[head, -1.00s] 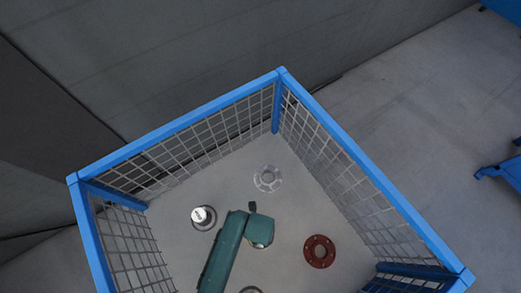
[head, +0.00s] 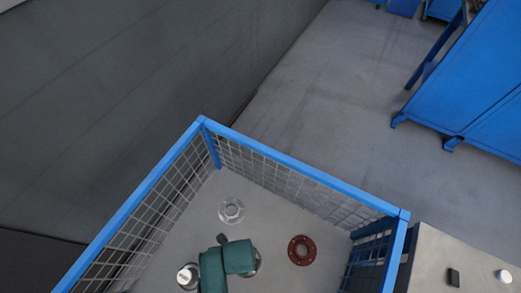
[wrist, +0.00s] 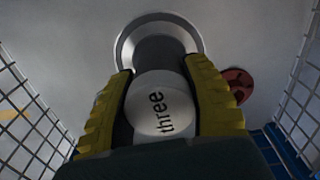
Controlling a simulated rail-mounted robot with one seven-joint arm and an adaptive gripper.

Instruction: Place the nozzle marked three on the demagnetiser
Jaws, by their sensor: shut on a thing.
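The nozzle marked "three" (wrist: 158,100) sits between the yellow fingers of my gripper (wrist: 160,72) in the wrist view. My gripper is shut on it. Its pale round end with the black word faces the camera. A wide grey metal rim (wrist: 124,45) shows beyond it around a dark middle; it looks like the nozzle's own flange. In the head view my green gripper body (head: 238,257) is over the crate floor and hides most of the nozzle. I cannot make out the demagnetiser for certain.
A blue-framed mesh crate (head: 300,174) surrounds my gripper. Inside are a clear or pale ring (head: 231,210), a red flange (head: 302,250) and another white-topped piece (head: 186,275). Right of the crate, a pale surface (head: 437,257) bears a small black block (head: 453,277) and a white-topped piece (head: 503,276).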

